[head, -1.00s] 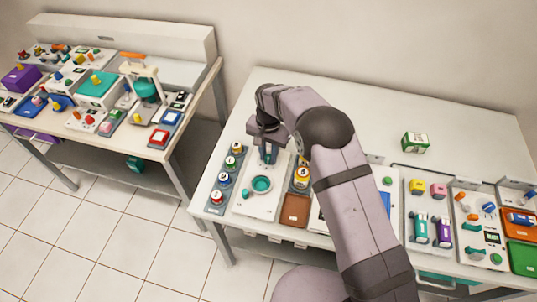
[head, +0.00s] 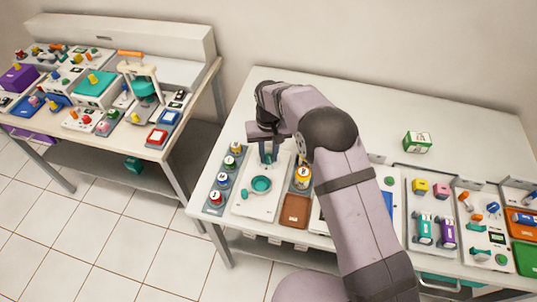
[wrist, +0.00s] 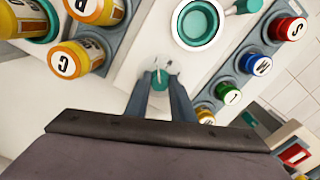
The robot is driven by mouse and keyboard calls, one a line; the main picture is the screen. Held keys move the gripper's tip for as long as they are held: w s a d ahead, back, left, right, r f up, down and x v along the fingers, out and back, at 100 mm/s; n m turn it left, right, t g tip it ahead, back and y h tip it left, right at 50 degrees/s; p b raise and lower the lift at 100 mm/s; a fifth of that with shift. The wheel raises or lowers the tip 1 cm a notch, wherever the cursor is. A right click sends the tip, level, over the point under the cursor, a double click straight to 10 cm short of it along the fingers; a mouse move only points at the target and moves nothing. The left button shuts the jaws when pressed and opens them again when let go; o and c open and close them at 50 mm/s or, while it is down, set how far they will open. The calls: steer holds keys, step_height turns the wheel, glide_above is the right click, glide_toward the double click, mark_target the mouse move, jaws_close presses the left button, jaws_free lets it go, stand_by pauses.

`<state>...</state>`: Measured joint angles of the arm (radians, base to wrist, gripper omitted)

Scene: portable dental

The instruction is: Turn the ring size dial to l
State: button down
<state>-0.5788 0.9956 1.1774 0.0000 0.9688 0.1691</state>
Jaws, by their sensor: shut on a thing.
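My gripper (head: 268,157) points down at the back of a white board (head: 246,205) on the right-hand table. In the wrist view its two fingers (wrist: 160,92) are shut on a small teal dial (wrist: 160,81), one on each side. Thin pale marks show at the dial's far edge, too small to read. A teal round dish (head: 261,184) sits on the same board. Beside it stands a row of colored-band pots with lettered white tops: red S (wrist: 297,27), blue M (wrist: 262,66), green (wrist: 231,96) and yellow (wrist: 205,115). The green pot's letter is hard to read.
Yellow pots with lettered tops (head: 303,175) and a brown tray (head: 296,210) stand just right of the board. A green and white box (head: 417,141) stands farther right. The table behind my gripper is clear.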

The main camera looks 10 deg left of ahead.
mark_target(269, 157)
stand_by(0.3)
steer(key=c, duration=1.5)
jaws_free()
steer(key=shift+r+b, duration=1.05)
steer(key=shift+r, duration=2.65)
